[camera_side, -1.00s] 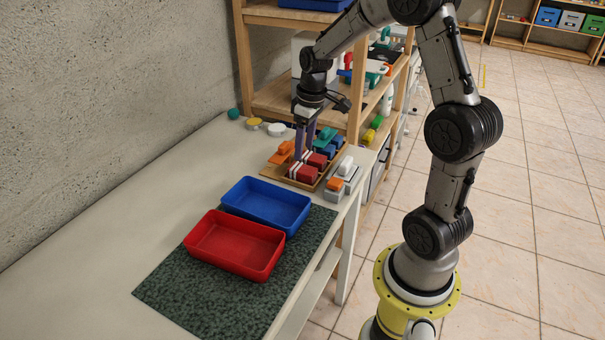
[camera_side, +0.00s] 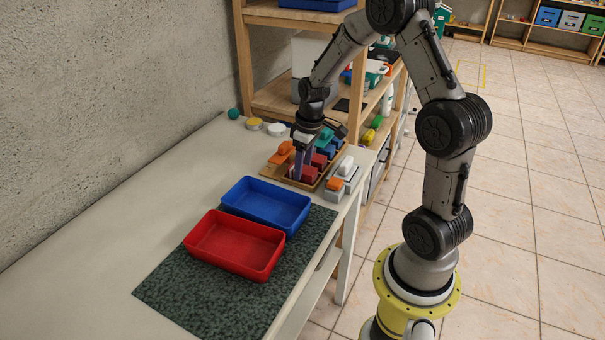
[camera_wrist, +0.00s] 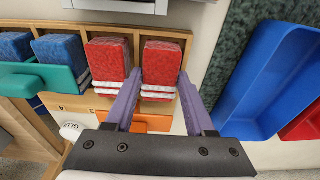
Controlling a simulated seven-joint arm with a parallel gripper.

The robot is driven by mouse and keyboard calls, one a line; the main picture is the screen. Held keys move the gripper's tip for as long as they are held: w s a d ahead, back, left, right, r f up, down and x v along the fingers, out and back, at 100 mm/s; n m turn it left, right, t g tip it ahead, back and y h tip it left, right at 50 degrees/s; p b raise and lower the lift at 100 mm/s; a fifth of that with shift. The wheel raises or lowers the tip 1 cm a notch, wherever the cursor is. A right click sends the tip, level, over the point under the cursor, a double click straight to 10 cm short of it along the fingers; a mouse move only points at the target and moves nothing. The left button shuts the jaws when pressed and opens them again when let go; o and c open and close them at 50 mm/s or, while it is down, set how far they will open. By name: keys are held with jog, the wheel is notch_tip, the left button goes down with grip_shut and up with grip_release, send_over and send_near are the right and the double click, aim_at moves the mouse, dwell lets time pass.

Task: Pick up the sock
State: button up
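No plain sock shape shows. Two red, cloth-textured, block-shaped pieces with white bands stand side by side in a wooden tray (camera_wrist: 188,38); they are the left one (camera_wrist: 108,58) and the right one (camera_wrist: 161,62). My gripper (camera_wrist: 160,75) has two purple fingers spread apart, one on each side of the right red piece near its banded end. I cannot tell whether either finger touches it. In the side view my gripper (camera_side: 302,172) reaches down into the tray (camera_side: 278,176) among the red pieces (camera_side: 318,160).
Blue pieces (camera_wrist: 58,52) and a teal piece (camera_wrist: 40,78) lie beside the red ones. An orange piece (camera_wrist: 150,122) is close under the fingers. A blue bin (camera_side: 265,203) and a red bin (camera_side: 234,243) stand on a green mat (camera_side: 180,290). The left tabletop is clear.

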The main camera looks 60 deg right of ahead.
jog(key=c, duration=0.7)
jog(key=shift+o, duration=0.2)
jog(key=shift+r, duration=0.1)
